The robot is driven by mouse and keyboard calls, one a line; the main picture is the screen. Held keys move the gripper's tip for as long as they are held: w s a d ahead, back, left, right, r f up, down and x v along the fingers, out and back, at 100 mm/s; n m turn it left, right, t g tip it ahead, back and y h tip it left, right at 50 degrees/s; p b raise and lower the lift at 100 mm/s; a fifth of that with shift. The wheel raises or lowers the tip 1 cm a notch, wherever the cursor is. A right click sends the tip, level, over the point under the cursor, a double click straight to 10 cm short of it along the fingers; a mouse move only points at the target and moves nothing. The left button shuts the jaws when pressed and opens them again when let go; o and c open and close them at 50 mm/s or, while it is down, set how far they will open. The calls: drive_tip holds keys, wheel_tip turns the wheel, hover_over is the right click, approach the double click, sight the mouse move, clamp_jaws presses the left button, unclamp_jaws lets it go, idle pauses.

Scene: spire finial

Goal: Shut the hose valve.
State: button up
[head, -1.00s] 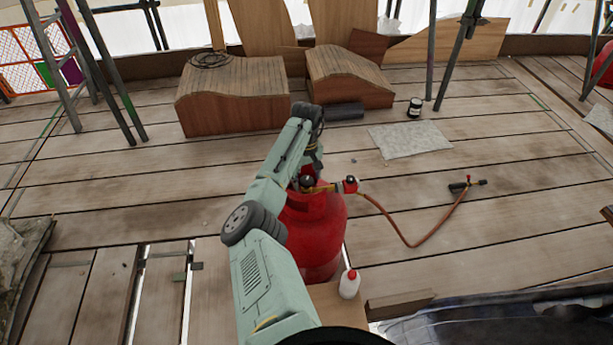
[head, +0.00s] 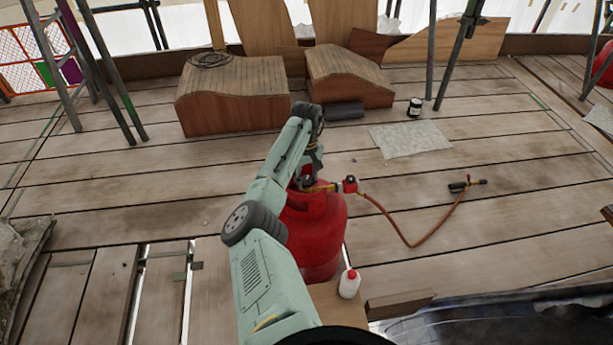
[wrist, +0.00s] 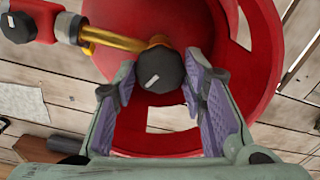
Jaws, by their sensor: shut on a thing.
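A red gas cylinder (head: 315,235) stands upright on the boards, with a red collar (wrist: 235,40) around its top. A black knob (wrist: 160,68) with a white mark sits on the brass fitting (wrist: 112,40) at the top. My gripper (wrist: 157,88) is shut on the black knob, one purple-padded finger on each side. In the head view my arm partly hides the knob. A red part (head: 349,184) on the brass fitting leads to an orange hose (head: 395,228), which runs right to a torch (head: 467,184) on the floor.
A white bottle with a red cap (head: 349,284) stands in front of the cylinder. Wooden curved blocks (head: 235,95) lie behind. A grey sheet (head: 410,138) and a dark jar (head: 414,107) are at the back right. Scaffold poles (head: 460,50) stand around; the right floor is mostly clear.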

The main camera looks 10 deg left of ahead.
sight(306, 180)
drive_tip(key=shift+r+m+p, duration=0.1)
drive_tip(key=shift+m+p, duration=0.6)
drive_tip(key=shift+m, duration=0.4)
drive_tip(key=m, duration=0.3)
drive_tip(key=shift+m+p, duration=0.3)
drive_tip(key=m, duration=0.6)
drive_tip(key=shift+m, duration=0.3)
drive_tip(key=o, duration=1.2)
drive_tip(key=shift+c, duration=0.2)
wheel_tip(306, 180, up, 12)
